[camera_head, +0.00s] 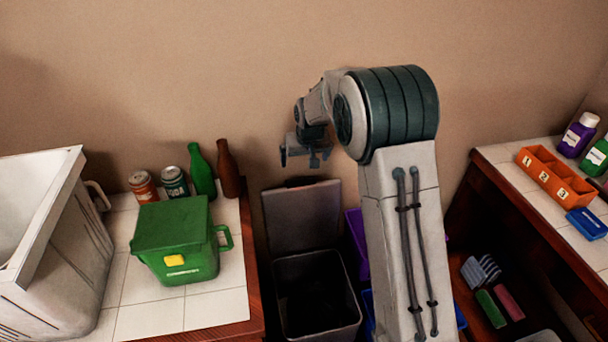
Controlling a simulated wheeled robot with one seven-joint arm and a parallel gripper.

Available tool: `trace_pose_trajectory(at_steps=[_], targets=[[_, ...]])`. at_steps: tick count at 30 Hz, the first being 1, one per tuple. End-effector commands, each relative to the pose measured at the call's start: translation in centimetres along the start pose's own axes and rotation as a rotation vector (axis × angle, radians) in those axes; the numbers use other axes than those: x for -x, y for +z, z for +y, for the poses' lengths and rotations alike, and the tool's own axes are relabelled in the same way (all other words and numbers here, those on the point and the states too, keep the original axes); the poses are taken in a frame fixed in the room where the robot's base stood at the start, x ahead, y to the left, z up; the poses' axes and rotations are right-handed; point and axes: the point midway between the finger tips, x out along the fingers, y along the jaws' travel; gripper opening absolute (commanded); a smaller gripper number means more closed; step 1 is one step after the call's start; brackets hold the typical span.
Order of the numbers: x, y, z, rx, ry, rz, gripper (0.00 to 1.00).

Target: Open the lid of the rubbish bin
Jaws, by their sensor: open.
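A dark grey rubbish bin (347,330) stands on the floor between the two counters. Its lid (302,218) stands upright at the back, near the wall, and the bin's mouth is open with a dark inside. My gripper (303,157) is open and empty, in the air above the lid and apart from it in the picture. My arm rises at the right of the bin and hides part of the space beside it.
A green caddy (175,240) with a closed lid and yellow catch stands on the left counter (150,318), by bottles, cans and a large pale container (75,250). Purple and blue containers show partly behind my arm. The right counter holds an orange numbered box (548,172).

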Motion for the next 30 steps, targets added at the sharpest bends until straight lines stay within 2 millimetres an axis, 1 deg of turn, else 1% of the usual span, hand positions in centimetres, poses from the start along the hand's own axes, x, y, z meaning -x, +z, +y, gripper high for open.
trace_pose_trajectory(at_steps=[5, 21, 25, 30], targets=[[-1.5, 0.0, 0.1, -0.001, 0.001, -0.003, 1.0], [-10.2, 0.1, 0.2, -0.003, 0.001, -0.003, 1.0], [-11.8, 0.0, 0.1, -0.003, 0.0, -0.002, 1.0], [-13.2, 0.0, 0.1, -0.002, 0.0, -0.001, 1.0]])
